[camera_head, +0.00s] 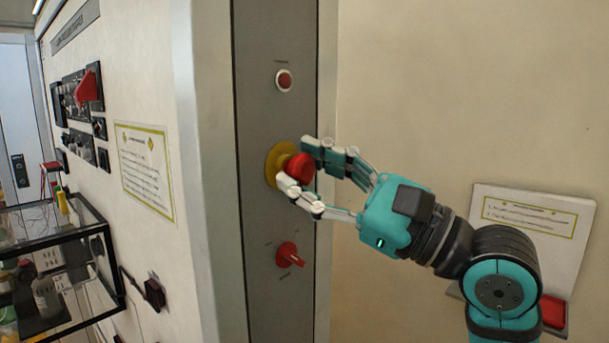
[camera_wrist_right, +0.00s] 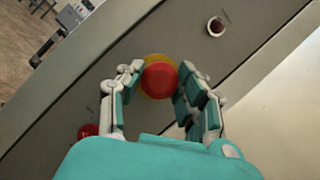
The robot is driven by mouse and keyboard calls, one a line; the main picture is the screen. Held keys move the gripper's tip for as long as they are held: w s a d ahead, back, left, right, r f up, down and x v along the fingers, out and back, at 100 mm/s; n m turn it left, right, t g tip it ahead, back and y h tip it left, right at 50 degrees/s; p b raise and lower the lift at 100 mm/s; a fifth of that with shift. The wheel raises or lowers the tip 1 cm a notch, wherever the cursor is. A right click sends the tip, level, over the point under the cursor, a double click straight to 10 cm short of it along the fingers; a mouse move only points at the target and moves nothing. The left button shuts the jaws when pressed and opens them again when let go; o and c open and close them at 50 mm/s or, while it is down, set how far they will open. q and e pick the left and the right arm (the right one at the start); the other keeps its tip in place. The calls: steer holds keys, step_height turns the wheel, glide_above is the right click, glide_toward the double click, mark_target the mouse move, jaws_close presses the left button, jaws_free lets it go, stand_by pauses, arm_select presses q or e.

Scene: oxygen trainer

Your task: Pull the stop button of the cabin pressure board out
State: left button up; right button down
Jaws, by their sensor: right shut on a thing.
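The red stop button (camera_head: 299,168) with its yellow collar (camera_head: 274,163) sits on the narrow grey cabin pressure board (camera_head: 262,120). My right gripper (camera_head: 298,168) has its fingers on either side of the red head and is shut on it. In the right wrist view the button (camera_wrist_right: 159,79) shows between the two fingertips of the gripper (camera_wrist_right: 158,84), with the yellow ring behind it. My left gripper is in neither view.
A red indicator (camera_head: 284,80) is above the button and a red rotary switch (camera_head: 290,255) below it on the same board. A white wall panel with switches (camera_head: 82,110) and a black-framed case (camera_head: 60,260) stand to the left. An instruction plate (camera_head: 532,225) is at the right.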

steer(key=c, duration=1.2)
jaws_free()
steer(key=shift+c, duration=0.2)
steer(key=o, duration=0.4)
steer(key=shift+s+d, duration=0.2)
steer(key=shift+w, duration=0.1)
steer(key=shift+s+d+f, duration=0.25)
steer(key=shift+d, duration=0.1)
steer(key=v, duration=1.1)
steer(key=shift+r, duration=0.1)
